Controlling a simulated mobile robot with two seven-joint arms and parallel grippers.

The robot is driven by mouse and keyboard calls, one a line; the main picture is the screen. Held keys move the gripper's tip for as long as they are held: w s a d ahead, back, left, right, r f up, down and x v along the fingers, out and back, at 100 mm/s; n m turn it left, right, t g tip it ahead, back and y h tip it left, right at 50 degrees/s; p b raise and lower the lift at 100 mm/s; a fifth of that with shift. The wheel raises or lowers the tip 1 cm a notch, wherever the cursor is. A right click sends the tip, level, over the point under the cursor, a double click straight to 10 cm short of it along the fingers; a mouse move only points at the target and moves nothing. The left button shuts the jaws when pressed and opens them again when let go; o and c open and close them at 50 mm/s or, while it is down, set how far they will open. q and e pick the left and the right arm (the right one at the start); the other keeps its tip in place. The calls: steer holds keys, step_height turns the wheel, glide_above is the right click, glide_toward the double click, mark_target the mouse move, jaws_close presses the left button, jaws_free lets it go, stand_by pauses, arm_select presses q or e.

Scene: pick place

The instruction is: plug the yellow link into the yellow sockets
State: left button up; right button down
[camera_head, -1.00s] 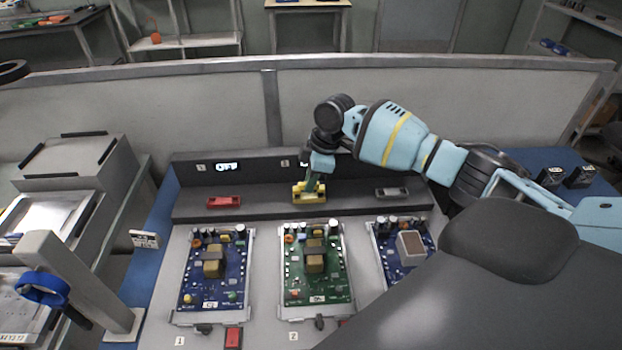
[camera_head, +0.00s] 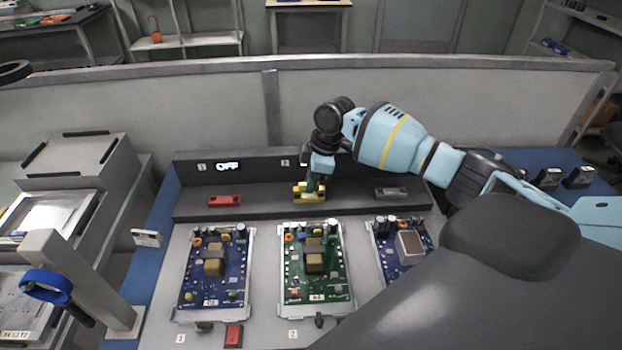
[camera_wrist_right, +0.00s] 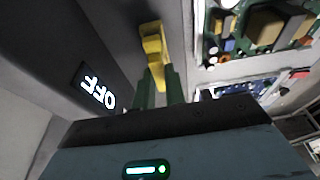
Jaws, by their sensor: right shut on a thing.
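My right gripper (camera_head: 313,186) points down at the yellow sockets (camera_head: 309,197) on the dark ledge of the rear panel. Its green fingers are shut on a yellow piece, the yellow link (camera_wrist_right: 154,62), seen between the fingertips in the right wrist view. The link is at the sockets, and the two yellow parts run together in both views. I cannot tell whether the link is seated or only touching. The fingers hide part of the link in the head view. My left gripper is not in view.
A red socket block (camera_head: 224,201) sits left on the ledge and a grey one (camera_head: 391,193) right. An "OFF" display (camera_head: 228,166) glows on the panel. A blue board (camera_head: 213,268) and a green board (camera_head: 315,263) lie in front; another blue board (camera_head: 385,245) is partly hidden by my arm.

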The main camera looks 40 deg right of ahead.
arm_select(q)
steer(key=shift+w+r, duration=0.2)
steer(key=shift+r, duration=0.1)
arm_select(e)
steer(key=shift+r, duration=0.1)
stand_by(0.4)
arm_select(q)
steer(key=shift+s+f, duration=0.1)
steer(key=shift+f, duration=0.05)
arm_select(e)
steer(key=shift+f, duration=0.85)
stand_by(1.4)
steer(key=c, duration=1.4)
jaws_free()
steer(key=shift+o, duration=0.5)
steer(key=o, duration=0.6)
steer(key=shift+r, duration=0.1)
steer(key=shift+r+p, duration=1.6)
steer(key=shift+r, duration=1.9)
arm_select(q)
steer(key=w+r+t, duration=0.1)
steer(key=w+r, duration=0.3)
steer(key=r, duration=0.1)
